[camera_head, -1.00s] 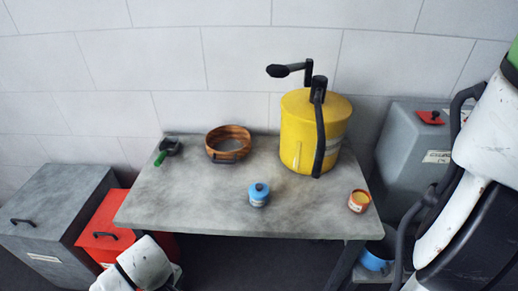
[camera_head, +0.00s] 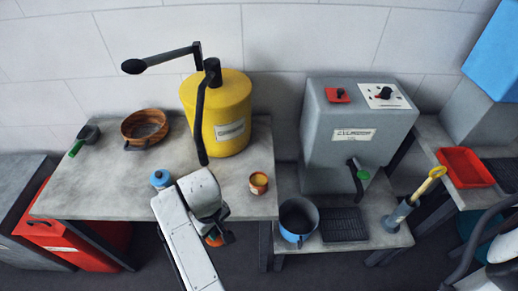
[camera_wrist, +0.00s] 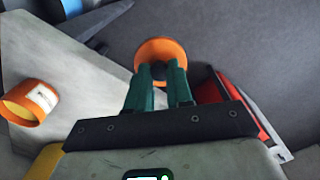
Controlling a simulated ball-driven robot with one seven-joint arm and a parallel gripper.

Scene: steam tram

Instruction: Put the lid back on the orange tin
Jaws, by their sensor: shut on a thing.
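The orange tin (camera_head: 258,184) stands upright and open near the front right corner of the grey table. Its pale label and open mouth show at the left in the wrist view (camera_wrist: 40,98). The orange lid (camera_head: 213,240) is a round disc with a dark knob, and it shows at upper middle in the wrist view (camera_wrist: 160,44). My gripper (camera_wrist: 162,72) is shut on the lid, its green fingers at the knob. In the head view my gripper (camera_head: 222,236) is just off the table's front edge, left of and nearer than the tin. My wrist partly hides the lid there.
A blue tin (camera_head: 160,178) stands left of my arm. A blue pot (camera_head: 298,222) sits on the lower shelf at right. Table between drum and orange tin is clear.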

